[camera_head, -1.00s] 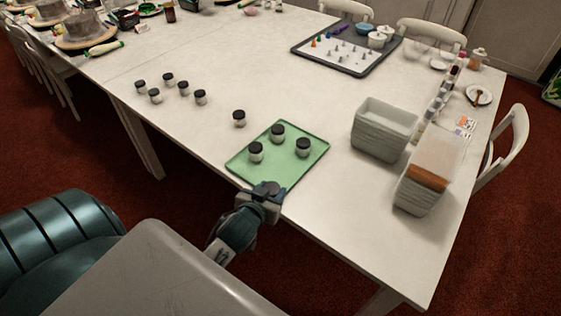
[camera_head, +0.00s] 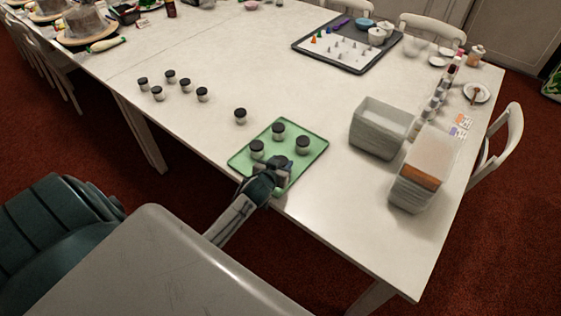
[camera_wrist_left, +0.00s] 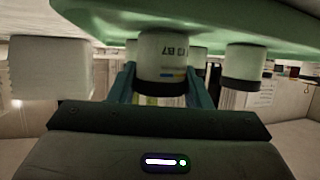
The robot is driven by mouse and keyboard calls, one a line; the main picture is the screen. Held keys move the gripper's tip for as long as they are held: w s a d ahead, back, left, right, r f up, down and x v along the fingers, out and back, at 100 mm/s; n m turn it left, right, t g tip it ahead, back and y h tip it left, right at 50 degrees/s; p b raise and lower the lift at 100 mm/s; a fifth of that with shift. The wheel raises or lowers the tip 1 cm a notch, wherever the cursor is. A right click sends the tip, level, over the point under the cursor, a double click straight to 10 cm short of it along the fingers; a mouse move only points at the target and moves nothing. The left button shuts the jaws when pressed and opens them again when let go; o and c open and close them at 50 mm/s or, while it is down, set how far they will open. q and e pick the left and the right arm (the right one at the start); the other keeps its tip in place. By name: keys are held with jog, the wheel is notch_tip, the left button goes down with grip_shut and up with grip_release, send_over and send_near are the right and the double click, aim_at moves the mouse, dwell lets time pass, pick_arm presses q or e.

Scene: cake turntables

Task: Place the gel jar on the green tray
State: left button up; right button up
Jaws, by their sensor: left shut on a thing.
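The green tray (camera_head: 311,160) lies near the table's front edge. Three white gel jars with black lids stand on it: a left one (camera_head: 257,149), a back one (camera_head: 278,131) and a right one (camera_head: 303,145). My left gripper (camera_head: 272,170) is over the tray's front part, shut on another gel jar, mostly hidden by the gripper in the head view. In the left wrist view, which is upside down, the held gel jar (camera_wrist_left: 162,58) sits upright between the fingers, its base close to the green tray (camera_wrist_left: 220,22). I cannot tell whether it touches. My right gripper is not in view.
A single jar (camera_head: 240,116) stands behind the tray's left corner, and several more jars (camera_head: 187,85) stand farther left. Two pale bins (camera_head: 382,128) (camera_head: 415,187) stand to the right. A dark tray (camera_head: 301,47) with small pieces is at the back.

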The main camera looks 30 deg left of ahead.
pick_arm(q)
jog(key=shift+f, duration=0.1)
jog(key=shift+f, duration=0.1)
jog(key=o, duration=0.9)
jog(key=shift+o, duration=0.6)
jog(key=shift+s+r, duration=0.1)
jog(key=shift+r, duration=0.15)
jog(key=b+v, duration=0.2)
jog(key=v, duration=0.9)
jog(key=shift+s+d+r, duration=0.1)
jog(key=shift+s+r, duration=0.05)
jog(key=shift+s, duration=0.2)
